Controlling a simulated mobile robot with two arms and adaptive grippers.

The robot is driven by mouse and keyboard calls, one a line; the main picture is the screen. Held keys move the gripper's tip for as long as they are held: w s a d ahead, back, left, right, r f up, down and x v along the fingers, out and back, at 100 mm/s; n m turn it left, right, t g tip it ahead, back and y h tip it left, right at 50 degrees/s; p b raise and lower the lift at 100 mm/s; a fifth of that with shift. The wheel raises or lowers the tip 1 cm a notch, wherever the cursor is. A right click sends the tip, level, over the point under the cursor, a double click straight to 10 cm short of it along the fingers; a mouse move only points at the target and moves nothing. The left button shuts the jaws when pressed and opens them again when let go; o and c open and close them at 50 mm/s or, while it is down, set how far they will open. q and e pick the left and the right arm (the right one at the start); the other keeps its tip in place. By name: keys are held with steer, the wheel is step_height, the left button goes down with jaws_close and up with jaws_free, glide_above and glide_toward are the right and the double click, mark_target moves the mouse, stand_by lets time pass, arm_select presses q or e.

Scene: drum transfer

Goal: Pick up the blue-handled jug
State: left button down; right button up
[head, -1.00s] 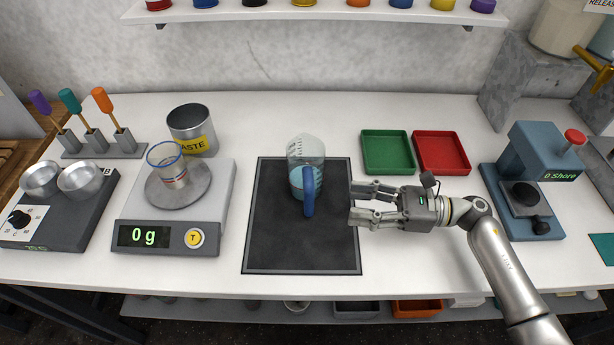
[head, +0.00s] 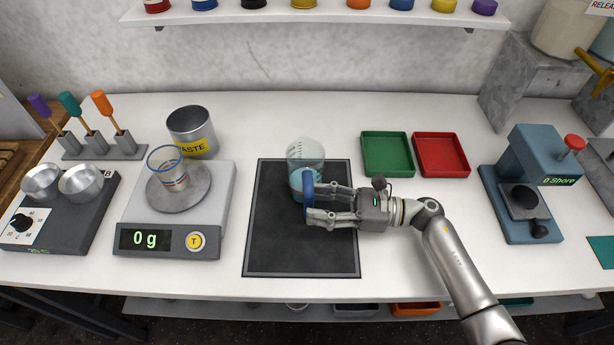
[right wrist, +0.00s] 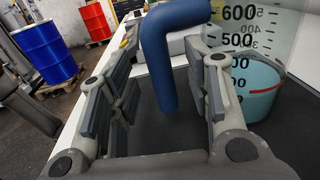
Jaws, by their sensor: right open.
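The clear jug (head: 304,152) holds blue liquid and stands upright on the dark mat (head: 290,245). Its blue handle (head: 308,186) faces the front of the table. My right gripper (head: 310,202) is open at the handle, one finger on each side. In the right wrist view, the blue handle (right wrist: 165,60) hangs between the two spread fingers, with visible gaps beside it. The jug's body with its printed scale shows in that view (right wrist: 262,75) behind the right-hand finger. My left gripper is not in view.
A scale (head: 217,215) bearing a small beaker (head: 168,172) stands left of the mat. A waste can (head: 190,125) is behind it. Green (head: 388,175) and red (head: 440,175) trays lie at the back right. A blue-grey press (head: 535,150) is farther right.

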steer(key=shift+w+a+p, duration=0.15)
steer(key=shift+a+p, duration=0.25)
steer(key=shift+a, duration=1)
steer(key=shift+d, duration=0.1)
steer(key=shift+c, duration=0.4)
jaws_close()
